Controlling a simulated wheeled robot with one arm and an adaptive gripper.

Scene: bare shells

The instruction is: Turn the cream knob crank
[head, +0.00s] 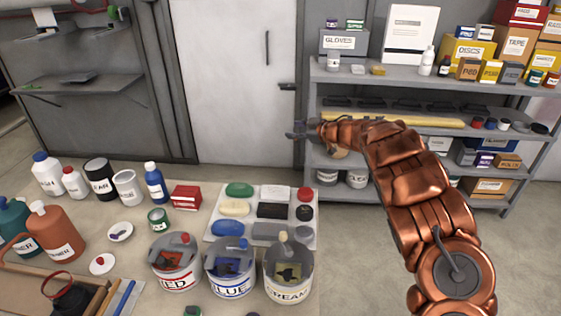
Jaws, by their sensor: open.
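A grey can labelled CREAM (288,290) stands at the right front of the table. A small cream knob (283,237) sticks up at its back rim, on a crank whose lower part is hard to make out inside the can. Dark and yellowish shapes show in the can's opening. My gripper (293,136) is open and empty, at the end of my copper arm. It shows above and beyond the can in the picture, in front of the white door and shelf edge, apart from the knob.
Cans labelled RED (176,278) and BLUE (230,284) stand left of the cream can. A pale tray (214,236) with coloured pads lies behind them. Bottles and cups fill the table's left. A loaded grey shelf (345,76) stands behind. Floor right of the table is clear.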

